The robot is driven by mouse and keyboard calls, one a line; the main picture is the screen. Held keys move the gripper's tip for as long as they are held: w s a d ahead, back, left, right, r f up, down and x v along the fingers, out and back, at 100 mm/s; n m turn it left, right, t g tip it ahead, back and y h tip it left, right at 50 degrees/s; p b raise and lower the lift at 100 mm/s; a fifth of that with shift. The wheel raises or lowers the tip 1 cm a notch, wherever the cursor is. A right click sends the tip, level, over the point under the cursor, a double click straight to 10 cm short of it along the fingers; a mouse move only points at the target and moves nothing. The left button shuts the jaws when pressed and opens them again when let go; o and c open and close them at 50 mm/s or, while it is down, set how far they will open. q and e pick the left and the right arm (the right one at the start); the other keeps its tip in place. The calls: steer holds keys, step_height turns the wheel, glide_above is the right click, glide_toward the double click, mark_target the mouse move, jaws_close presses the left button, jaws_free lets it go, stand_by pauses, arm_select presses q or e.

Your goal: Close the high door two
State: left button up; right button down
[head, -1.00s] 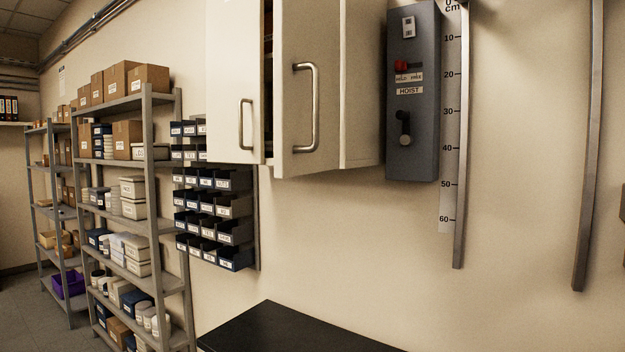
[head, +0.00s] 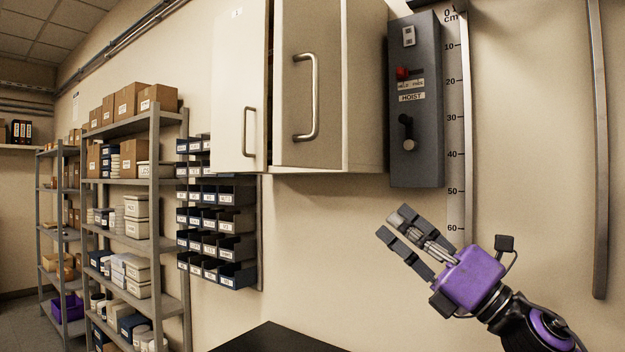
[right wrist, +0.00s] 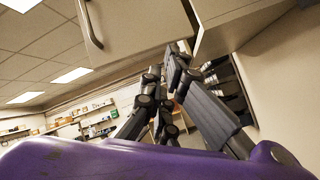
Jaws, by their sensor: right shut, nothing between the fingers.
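A pale wall cabinet hangs at upper middle in the head view. Its left door (head: 236,92) has a bar handle (head: 250,132) and stands out at an angle. Its right door (head: 316,132) has a larger bar handle (head: 317,97). A narrow dark gap separates the doors; which one is door two I cannot tell. My right gripper (head: 393,221) is shut and empty, below and right of the cabinet, apart from it. My left gripper is not in view.
A grey hoist control box (head: 415,110) and a vertical scale (head: 455,130) are on the wall right of the cabinet. Blue bins (head: 222,220) hang below left. Shelving (head: 135,182) stands at left. A black worktop (head: 275,340) lies below.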

steer(key=s+a+r+n+g+y+b, duration=0.1)
steer(key=s+a+r+n+g, duration=0.15)
steer(key=r+n+g, duration=0.35)
steer(key=s+a+r+n+g+y, duration=0.15)
steer(key=s+r+n, duration=0.25)
steer(key=n, duration=0.5)
steer(key=n+h+p, duration=0.3)
steer(key=n+h, duration=0.3)
steer(key=n, duration=0.7)
glide_toward(295, 163)
steer(key=shift+y, duration=0.25)
steer(key=x, duration=0.5)
steer(key=shift+w+a+r, duration=0.1)
steer(key=shift+w+a, duration=0.05)
steer(key=shift+a, duration=0.2)
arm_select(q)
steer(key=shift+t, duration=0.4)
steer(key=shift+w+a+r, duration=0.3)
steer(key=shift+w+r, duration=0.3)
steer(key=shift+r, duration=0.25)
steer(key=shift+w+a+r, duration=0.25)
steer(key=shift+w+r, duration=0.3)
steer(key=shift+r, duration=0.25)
arm_select(e)
steer(key=shift+w+a+f, duration=0.2)
steer(key=shift+w+a, duration=0.15)
steer(key=shift+a, duration=0.1)
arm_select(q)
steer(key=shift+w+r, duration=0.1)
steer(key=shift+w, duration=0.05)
